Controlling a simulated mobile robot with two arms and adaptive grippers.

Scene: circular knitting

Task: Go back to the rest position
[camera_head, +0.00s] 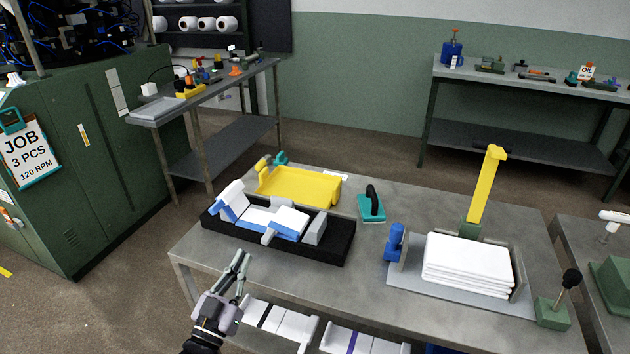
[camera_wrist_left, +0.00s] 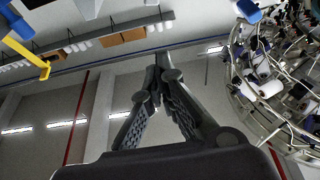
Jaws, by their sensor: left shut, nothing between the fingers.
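My left gripper (camera_head: 240,265) is shut and empty, at the front left edge of the grey work table (camera_head: 375,280). In the left wrist view its fingers (camera_wrist_left: 160,70) meet at the tips with nothing between them, and the ceiling shows behind them. It is apart from the black tray (camera_head: 335,250), which lies just beyond it on the table. My right gripper is in neither view.
The black tray holds white and blue pieces. Behind it are a yellow tray (camera_head: 300,187) and a teal tool (camera_head: 371,206). A white stack (camera_head: 467,262) sits at the right, beside a yellow lever (camera_head: 487,190). A green cabinet (camera_head: 100,170) stands at the left.

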